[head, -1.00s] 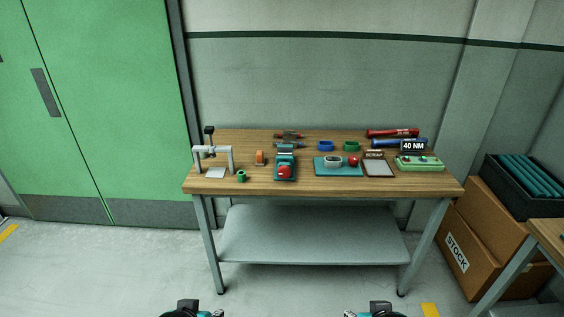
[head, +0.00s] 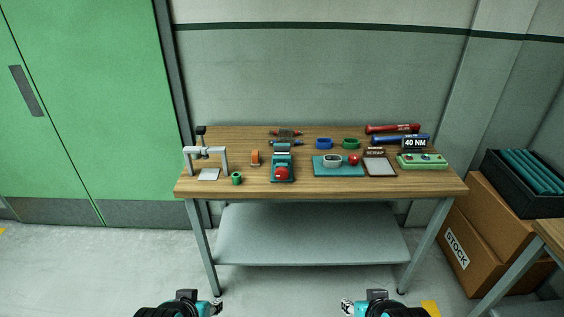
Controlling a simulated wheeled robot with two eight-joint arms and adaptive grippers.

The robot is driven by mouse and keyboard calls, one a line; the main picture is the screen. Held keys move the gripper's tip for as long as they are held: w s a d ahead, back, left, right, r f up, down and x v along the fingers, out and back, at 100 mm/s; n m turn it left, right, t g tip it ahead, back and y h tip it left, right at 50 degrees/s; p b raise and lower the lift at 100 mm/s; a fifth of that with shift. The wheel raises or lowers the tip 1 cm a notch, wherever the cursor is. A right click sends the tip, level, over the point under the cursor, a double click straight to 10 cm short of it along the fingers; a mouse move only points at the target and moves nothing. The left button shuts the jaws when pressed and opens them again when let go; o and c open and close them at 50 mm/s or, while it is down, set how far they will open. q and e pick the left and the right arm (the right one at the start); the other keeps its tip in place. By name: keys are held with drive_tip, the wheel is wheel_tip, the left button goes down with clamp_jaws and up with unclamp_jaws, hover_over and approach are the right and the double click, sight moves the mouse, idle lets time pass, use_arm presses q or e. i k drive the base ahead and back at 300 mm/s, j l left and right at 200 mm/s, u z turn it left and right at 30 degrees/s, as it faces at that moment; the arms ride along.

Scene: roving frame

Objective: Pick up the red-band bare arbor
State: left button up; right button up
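A small dark arbor with red on it (head: 285,132) lies near the back of the wooden workbench (head: 225,190), left of the middle. A similar one with blue on it (head: 291,142) lies just in front of it, partly behind a teal fixture with a red part. My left gripper (head: 215,307) and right gripper (head: 347,306) show at the bottom edge, low in front of the bench and far from the arbors. Both are partly cut off by the frame, and their fingers are too small to read.
The teal fixture (head: 283,162) stands in front of the arbors. A grey press frame (head: 206,155) is left. Blue (head: 324,143) and green (head: 351,143) rings, a teal tray (head: 325,172), a scrap tray (head: 380,169) and a 40 NM display (head: 415,143) are right.

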sight(283, 132)
drive_tip(key=i+l, duration=0.1)
drive_tip(key=i, duration=0.4)
drive_tip(key=i+l, duration=0.15)
drive_tip(key=i, duration=0.4)
